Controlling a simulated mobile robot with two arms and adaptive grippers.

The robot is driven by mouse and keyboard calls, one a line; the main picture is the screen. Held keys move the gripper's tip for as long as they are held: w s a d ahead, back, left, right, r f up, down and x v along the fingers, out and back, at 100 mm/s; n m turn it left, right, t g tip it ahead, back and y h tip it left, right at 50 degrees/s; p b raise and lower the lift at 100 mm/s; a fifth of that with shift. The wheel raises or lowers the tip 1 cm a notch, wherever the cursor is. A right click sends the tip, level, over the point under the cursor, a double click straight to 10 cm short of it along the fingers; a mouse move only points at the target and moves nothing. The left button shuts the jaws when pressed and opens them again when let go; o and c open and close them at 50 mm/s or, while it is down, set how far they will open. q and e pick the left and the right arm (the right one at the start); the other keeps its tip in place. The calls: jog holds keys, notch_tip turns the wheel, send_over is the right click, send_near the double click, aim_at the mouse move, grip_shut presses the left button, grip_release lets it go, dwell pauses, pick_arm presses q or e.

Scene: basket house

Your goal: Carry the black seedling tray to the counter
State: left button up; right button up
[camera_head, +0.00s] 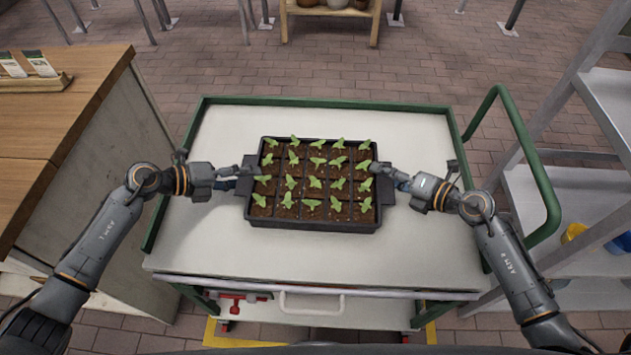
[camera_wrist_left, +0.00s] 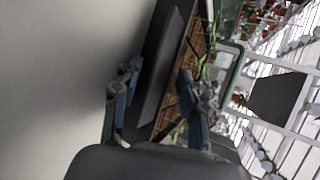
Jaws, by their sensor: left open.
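The black seedling tray (camera_head: 300,225), filled with soil and rows of green seedlings, lies flat on the white-topped cart (camera_head: 420,255). My left gripper (camera_head: 246,171) is at the tray's left end, by its side handle. In the left wrist view its open fingers (camera_wrist_left: 158,100) stand apart on either side of the tray's black edge (camera_wrist_left: 165,65). My right gripper (camera_head: 378,169) is at the tray's right end, by the other handle; its fingers are too small and partly hidden to judge. The wooden-topped counter (camera_head: 60,115) stands at the left.
Seed packets in a wooden holder (camera_head: 35,82) sit on the counter's far part; its nearer top is clear. The cart has a green rim and a green push handle (camera_head: 537,180). A grey metal shelf (camera_head: 580,195) stands close at the right. Brick paving lies behind.

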pick_arm(q)
jog(key=shift+c, duration=0.3)
pick_arm(e)
jog(key=shift+c, duration=0.2)
pick_arm(q)
jog(key=c, duration=0.7)
pick_arm(e)
jog(key=c, duration=0.7)
pick_arm(q)
jog(key=shift+s, duration=0.1)
grip_shut()
pick_arm(e)
jog(key=shift+s, duration=0.15)
grip_shut()
jog(key=shift+f, duration=0.1)
